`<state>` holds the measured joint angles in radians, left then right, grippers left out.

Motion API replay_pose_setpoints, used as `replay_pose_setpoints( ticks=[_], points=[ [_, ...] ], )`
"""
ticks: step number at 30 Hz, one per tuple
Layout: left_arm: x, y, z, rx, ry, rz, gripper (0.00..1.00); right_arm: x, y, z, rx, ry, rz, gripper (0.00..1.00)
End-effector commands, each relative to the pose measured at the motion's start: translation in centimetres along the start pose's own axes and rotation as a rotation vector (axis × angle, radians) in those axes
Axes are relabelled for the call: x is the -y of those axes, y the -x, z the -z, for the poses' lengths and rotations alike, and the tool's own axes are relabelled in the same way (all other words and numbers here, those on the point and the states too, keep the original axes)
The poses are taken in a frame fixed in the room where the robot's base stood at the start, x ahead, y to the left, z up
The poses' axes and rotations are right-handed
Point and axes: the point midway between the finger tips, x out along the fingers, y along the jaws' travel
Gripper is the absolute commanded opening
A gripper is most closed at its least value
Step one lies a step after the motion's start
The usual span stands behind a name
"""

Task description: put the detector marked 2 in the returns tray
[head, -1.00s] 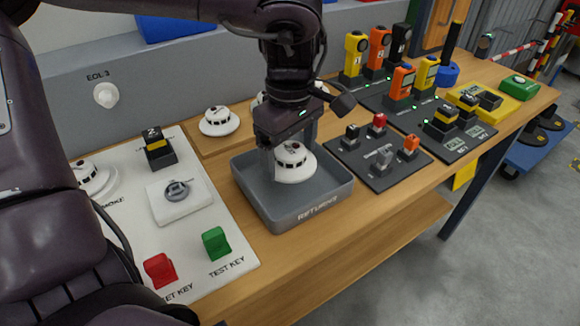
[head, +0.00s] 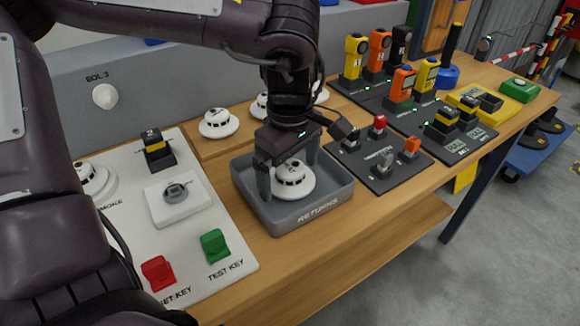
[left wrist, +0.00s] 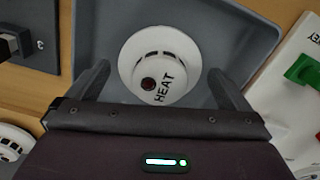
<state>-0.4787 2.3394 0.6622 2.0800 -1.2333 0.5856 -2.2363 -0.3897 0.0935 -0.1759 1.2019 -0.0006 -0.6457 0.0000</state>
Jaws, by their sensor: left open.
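A white round detector (head: 292,180) lies in the grey returns tray (head: 316,213), near its middle. In the left wrist view the detector (left wrist: 160,66) shows the word HEAT and a dark red spot; I cannot read a number 2 on it. My left gripper (head: 289,180) is over the tray, its fingers apart on either side of the detector. In the left wrist view the open fingers (left wrist: 160,82) stand clear of the detector's rim, and the tray floor (left wrist: 105,40) shows around it. My right gripper is not in view.
Several white detectors, one at the left (head: 218,123), stand on a wooden board behind the tray. A white panel with a red key (head: 158,272) and a green key (head: 214,245) is left of the tray. A dark connector board (head: 378,165) is close on the right.

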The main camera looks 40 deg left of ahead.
Motion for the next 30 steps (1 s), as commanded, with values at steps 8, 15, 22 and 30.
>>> replay_pose_setpoints(
  ticks=[8, 15, 22, 30],
  points=[
    [-0.1, 3.4, 0.0, -0.003, 0.001, -0.005, 1.0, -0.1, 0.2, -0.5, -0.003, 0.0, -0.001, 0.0],
    [-0.1, 8.7, 0.0, -0.004, 0.001, -0.003, 1.0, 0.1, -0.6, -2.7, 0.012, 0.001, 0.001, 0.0],
    [-0.1, 11.8, 0.0, -0.003, 0.001, -0.001, 1.0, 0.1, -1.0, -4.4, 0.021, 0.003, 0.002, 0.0],
    [0.0, 12.3, 0.0, 0.0, 0.0, 0.0, 1.0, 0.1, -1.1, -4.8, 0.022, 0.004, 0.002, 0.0]
  ],
)
